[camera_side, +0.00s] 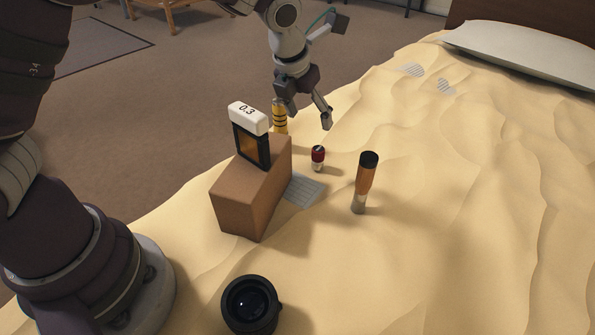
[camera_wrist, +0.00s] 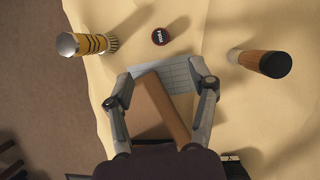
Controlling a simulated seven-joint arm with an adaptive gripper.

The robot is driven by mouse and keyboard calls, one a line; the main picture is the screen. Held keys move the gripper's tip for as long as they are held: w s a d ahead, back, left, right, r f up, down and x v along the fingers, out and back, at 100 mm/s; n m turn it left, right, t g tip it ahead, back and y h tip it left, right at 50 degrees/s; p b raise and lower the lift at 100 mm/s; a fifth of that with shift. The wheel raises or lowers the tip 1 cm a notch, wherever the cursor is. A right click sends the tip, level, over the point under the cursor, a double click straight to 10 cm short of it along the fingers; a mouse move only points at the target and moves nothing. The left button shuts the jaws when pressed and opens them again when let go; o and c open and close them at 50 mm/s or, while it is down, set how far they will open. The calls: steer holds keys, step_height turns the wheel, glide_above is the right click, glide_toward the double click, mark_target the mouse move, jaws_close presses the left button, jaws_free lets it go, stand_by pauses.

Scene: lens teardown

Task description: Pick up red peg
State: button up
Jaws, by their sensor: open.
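The red peg (camera_side: 317,158) is a small upright piece with a dark top, a red band and a pale lower part. It stands on the sand-coloured cloth behind and to the right of the brown box. In the wrist view the red peg (camera_wrist: 162,36) shows as a dark red round top with pale marks, above the space between my fingertips. My gripper (camera_side: 309,114) is open and empty, above and slightly left of the peg in the side view. In the wrist view the fingers of my gripper (camera_wrist: 161,69) are spread apart and do not touch the peg.
The brown box (camera_side: 240,200) carries a framed amber piece (camera_side: 251,146) with a white "0.3" block (camera_side: 248,117). A yellow striped cylinder (camera_side: 280,117), an orange-brown black-topped cylinder (camera_side: 365,182), a lined grey sheet (camera_side: 303,191) and a black lens (camera_side: 249,304) stand or lie around.

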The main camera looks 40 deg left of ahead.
mark_target(317, 150)
steer(key=x, duration=1.2)
steer(key=shift+s+f, duration=0.15)
steer(key=shift+s, duration=0.05)
jaws_close()
